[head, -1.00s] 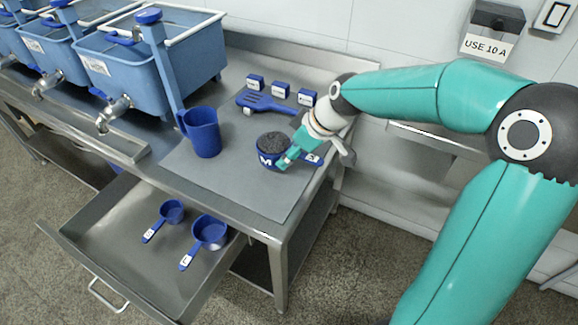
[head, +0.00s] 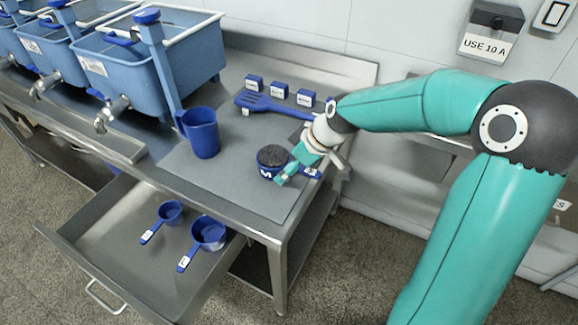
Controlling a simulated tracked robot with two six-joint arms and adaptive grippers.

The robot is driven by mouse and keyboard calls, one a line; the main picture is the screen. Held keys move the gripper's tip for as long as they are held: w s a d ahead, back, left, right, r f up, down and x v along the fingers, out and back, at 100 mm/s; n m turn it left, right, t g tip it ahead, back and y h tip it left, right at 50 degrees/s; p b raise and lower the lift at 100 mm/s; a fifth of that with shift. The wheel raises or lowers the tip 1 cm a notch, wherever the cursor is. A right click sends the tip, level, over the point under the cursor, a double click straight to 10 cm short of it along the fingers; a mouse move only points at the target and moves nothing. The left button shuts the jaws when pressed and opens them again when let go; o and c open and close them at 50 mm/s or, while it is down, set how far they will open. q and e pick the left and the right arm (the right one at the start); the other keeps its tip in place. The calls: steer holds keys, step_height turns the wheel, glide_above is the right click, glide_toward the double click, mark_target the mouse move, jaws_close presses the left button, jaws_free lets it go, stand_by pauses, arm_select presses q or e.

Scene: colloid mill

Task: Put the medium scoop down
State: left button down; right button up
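The medium scoop (head: 268,168) is a blue cup marked M, filled to the top with dark granular material. It is upright, over the grey mat (head: 240,190) near the table's right end. I cannot tell whether its base touches the mat. My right gripper (head: 288,174) is at the cup's right side, shut on the scoop where the handle joins. The handle's labelled end (head: 312,172) sticks out to the right past the fingers. My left gripper is not in view.
A blue jug (head: 200,133) stands left of the scoop. Behind are a blue slotted spatula (head: 265,104) and small labelled blue blocks (head: 279,90). The open drawer (head: 150,255) below holds two blue scoops (head: 208,233). Blue tanks (head: 140,65) with taps stand left.

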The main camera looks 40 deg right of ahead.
steer(key=shift+s+d+r, duration=0.1)
steer(key=shift+s+r, duration=0.05)
steer(key=shift+r, duration=0.35)
steer(key=v, duration=1.1)
steer(key=shift+p, duration=0.4)
